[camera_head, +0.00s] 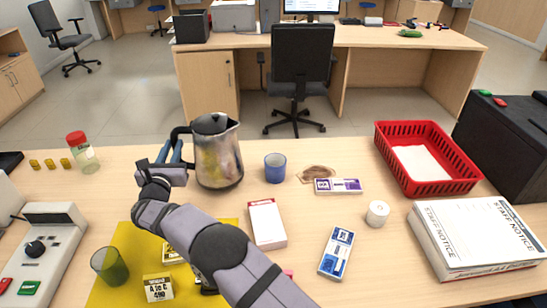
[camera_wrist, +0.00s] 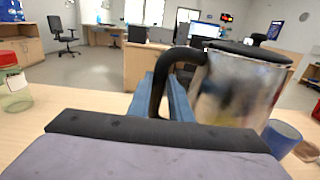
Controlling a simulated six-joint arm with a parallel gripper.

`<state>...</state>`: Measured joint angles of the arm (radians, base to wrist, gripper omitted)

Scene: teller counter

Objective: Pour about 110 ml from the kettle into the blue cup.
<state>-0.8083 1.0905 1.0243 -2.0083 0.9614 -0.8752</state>
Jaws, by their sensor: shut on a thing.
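The metal kettle (camera_head: 218,158) with a dark lid and black handle stands upright at the left of the counter's middle. Its spout points right. My gripper (camera_head: 172,154) is shut on the kettle's handle from the left. In the wrist view the blue fingers (camera_wrist: 174,95) lie on both sides of the black handle, and the kettle body (camera_wrist: 240,90) fills the right. The blue cup (camera_head: 275,168) stands upright just right of the kettle, apart from it. It also shows in the wrist view (camera_wrist: 281,138). I cannot see the liquid level in either.
A white box (camera_head: 267,223) lies in front. A red basket (camera_head: 430,185) stands far right. A red-lidded jar (camera_head: 84,155) is left, and a green cup (camera_head: 110,266) is front left.

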